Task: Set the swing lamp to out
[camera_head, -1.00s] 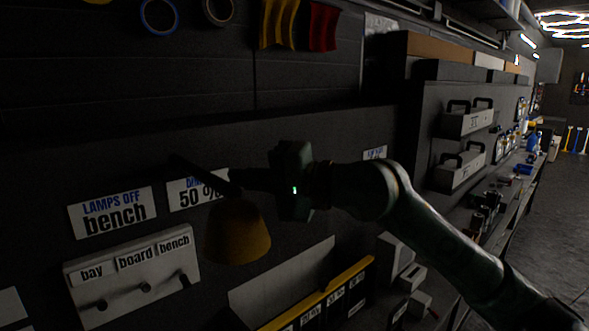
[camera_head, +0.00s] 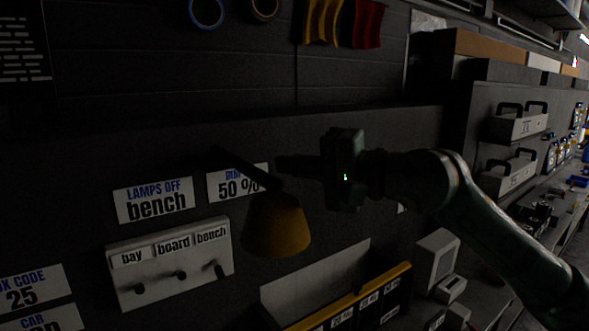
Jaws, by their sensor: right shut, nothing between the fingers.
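The swing lamp has a dull yellow shade (camera_head: 276,226) hanging from a dark arm (camera_head: 245,167) in front of the dark wall. The shade hangs below and partly right of the "50 %" label and points down. My right gripper (camera_head: 281,164) comes in from the right at the height of the lamp arm, above and right of the shade. Its dark fingers are shut and empty, and point left toward the arm. Whether they touch it is too dark to tell. My left gripper is not in view.
A white switch panel (camera_head: 140,290) marked bay, board and bench sits left of the shade. A "LAMPS OFF bench" sign (camera_head: 153,200) is above it. A yellow-edged rack (camera_head: 365,300) stands below right. Grey boxes (camera_head: 436,255) stand on the bench.

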